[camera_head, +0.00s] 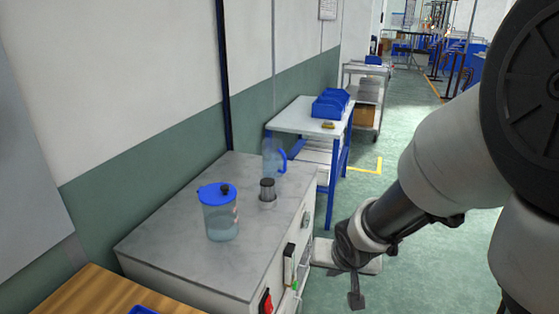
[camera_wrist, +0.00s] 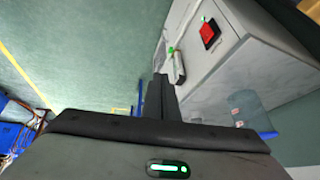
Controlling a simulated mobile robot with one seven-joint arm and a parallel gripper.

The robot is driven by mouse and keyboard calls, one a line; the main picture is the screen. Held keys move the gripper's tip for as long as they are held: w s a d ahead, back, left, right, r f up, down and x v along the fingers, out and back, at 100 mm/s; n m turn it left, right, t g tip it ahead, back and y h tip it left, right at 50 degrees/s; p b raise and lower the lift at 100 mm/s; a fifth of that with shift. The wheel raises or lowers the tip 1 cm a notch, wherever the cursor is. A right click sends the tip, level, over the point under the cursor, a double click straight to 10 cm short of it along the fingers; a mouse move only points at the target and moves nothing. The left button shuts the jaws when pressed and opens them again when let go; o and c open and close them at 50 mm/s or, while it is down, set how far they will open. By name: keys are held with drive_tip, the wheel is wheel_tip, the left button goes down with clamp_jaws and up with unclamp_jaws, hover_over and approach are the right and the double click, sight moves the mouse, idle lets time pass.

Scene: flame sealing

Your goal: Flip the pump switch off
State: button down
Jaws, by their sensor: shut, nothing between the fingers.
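A red rocker switch (camera_wrist: 208,33) in a black frame sits on the front of the grey-white cabinet (camera_wrist: 195,90). It also shows at the bottom edge of the head view (camera_head: 266,302). A pale switch unit with a dark part (camera_wrist: 178,68) is on the same front, beside a small green light (camera_wrist: 171,50). The unit also shows in the head view (camera_head: 289,265). I cannot tell from labels which one is the pump switch. My gripper (camera_wrist: 160,80) is shut and empty, its fingertips close to the pale unit; contact is unclear.
On the cabinet top stand a blue-lidded clear jar (camera_head: 221,217), a small dark-topped cylinder (camera_head: 267,190) and a clear blue jug (camera_head: 271,157). A wooden surface (camera_head: 90,294) is at the lower left. A blue-legged table (camera_head: 295,117) stands behind. Green floor (camera_head: 440,262) on the right is clear.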

sight(268, 307)
drive_tip(key=a+f+y+b, duration=0.1)
drive_tip(key=a+f, duration=0.2)
drive_tip(key=f, duration=0.4)
drive_tip(key=a+f+m+y+b, duration=0.1)
drive_tip(key=a+f+y+b, duration=0.1)
drive_tip(key=f, duration=0.6)
drive_tip(key=shift+w+a+f+b, duration=0.2)
drive_tip(key=shift+w+a+b, duration=0.1)
drive_tip(key=shift+a, duration=0.55)
drive_tip(key=w+a+f+b, duration=0.4)
drive_tip(key=w+a+f, duration=0.2)
drive_tip(key=f, duration=0.3)
drive_tip(key=shift+a+f+b, duration=0.15)
drive_tip(key=shift+f+b, duration=0.1)
drive_tip(key=shift+b, duration=0.15)
drive_tip(key=shift+s, duration=0.1)
